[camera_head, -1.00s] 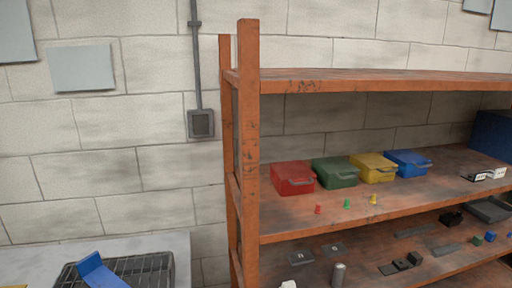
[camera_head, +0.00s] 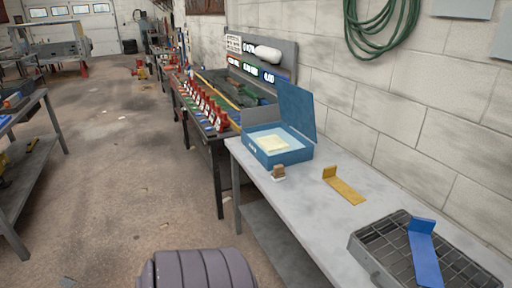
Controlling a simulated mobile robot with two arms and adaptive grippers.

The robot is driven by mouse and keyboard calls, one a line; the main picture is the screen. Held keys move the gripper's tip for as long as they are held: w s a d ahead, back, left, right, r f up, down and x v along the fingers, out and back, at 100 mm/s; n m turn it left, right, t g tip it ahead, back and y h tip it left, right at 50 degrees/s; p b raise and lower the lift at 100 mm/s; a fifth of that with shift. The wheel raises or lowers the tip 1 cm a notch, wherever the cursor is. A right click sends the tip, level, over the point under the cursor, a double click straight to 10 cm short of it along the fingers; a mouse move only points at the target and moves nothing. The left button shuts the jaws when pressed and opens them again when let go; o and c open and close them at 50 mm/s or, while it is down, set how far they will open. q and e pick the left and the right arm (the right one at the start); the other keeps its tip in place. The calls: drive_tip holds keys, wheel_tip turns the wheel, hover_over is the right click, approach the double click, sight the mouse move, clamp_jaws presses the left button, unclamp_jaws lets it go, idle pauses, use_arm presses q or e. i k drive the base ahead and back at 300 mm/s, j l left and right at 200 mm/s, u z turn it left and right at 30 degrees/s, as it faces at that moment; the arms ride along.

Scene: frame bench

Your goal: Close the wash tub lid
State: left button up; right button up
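A blue wash tub (camera_head: 279,153) stands at the far end of the grey bench. Its blue lid (camera_head: 296,110) is open and stands up roughly upright along the tub's wall side. Inside the tub, a pale yellowish thing lies on a light surface. Neither of my grippers shows in the head view.
The grey bench (camera_head: 320,205) holds a small brown block (camera_head: 278,172), a yellow bracket (camera_head: 343,186), and a dark wire tray (camera_head: 377,247) with a blue bracket (camera_head: 424,252) on it. Another workbench (camera_head: 216,143) stands beyond. Open floor (camera_head: 130,180) lies to the left.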

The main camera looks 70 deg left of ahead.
sight(296, 103)
drive_tip(key=j+u, duration=0.1)
drive_tip(key=u, duration=2)
